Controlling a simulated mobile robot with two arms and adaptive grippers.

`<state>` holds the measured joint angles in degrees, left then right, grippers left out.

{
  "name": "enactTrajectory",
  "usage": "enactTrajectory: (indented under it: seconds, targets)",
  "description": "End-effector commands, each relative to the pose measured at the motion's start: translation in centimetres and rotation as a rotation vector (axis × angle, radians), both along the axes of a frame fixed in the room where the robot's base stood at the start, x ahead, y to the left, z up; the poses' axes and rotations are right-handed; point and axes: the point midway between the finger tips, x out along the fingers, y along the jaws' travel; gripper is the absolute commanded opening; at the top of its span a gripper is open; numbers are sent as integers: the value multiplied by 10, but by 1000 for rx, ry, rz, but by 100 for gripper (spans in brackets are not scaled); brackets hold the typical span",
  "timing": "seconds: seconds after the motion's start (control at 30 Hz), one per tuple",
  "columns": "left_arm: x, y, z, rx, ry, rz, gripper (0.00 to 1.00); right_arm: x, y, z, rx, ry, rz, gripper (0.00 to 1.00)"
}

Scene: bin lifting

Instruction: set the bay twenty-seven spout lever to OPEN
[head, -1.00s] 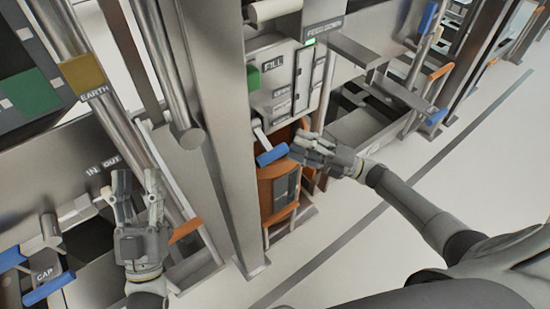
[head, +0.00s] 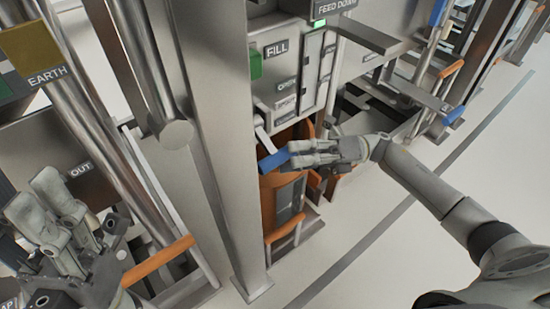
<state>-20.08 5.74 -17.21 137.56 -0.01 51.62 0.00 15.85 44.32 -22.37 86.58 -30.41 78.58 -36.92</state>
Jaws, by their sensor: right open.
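A lever with a blue grip (head: 272,162) on a pale arm sticks out below the panel marked FILL (head: 276,49). Smaller labels run down that panel, one seeming to read OPEN (head: 286,85); no bay number is legible. My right gripper (head: 292,155) is open at the right end of the blue grip, its fingertips beside or around it; I cannot tell whether they touch. My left gripper (head: 45,205) is at the lower left, fingers apart and empty, away from this lever.
A steel post (head: 215,150) stands between my two grippers. An orange bin (head: 268,195) stands below the lever. An orange bar (head: 158,261) juts out near my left gripper. A grey shelf arm (head: 365,35) projects at upper right.

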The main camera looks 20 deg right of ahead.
Motion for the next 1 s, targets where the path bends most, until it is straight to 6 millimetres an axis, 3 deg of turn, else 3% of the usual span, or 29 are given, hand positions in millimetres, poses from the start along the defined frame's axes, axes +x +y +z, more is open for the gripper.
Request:
enactTrajectory:
  seconds: [0.1,0.3,0.63,1.0]
  targets:
    - [0,0,-3,0,1,0,40,-1,21,4,2,-1,2,46]
    - [0,0,-5,0,1,0,40,-1,40,8,1,0,1,46]
    - [1,0,-5,1,2,0,40,0,44,9,1,1,-1,46]
    - [1,0,-5,1,3,0,40,0,44,9,0,1,-2,0]
